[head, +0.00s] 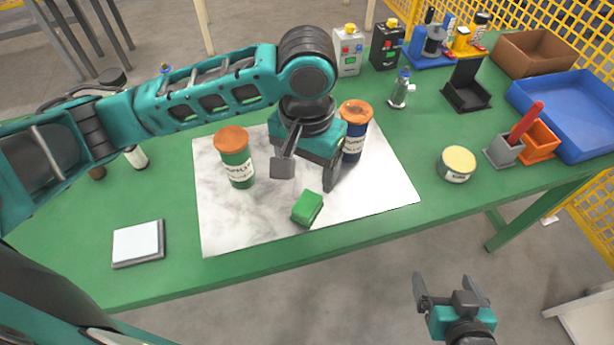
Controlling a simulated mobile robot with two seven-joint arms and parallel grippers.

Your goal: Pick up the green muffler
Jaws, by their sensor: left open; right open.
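A green cylinder with an orange-brown top and a white label (237,168) stands upright on the white marbled sheet (225,220); it seems to be the green muffler. A similar dark blue cylinder (355,139) stands to its right, partly hidden by my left gripper. A small green block (307,208) lies nearer the sheet's front edge. My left gripper (307,175) is open and empty, pointing down between the two cylinders, above and behind the green block. My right gripper (446,291) is open and empty over the floor, in front of the table.
The green table (420,215) also holds a round yellow-topped tin (457,165), grey (504,150) and orange (540,141) bins, a blue tray (575,115), a cardboard box (538,53) and a white-topped pad (138,243). The front right stretch is clear.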

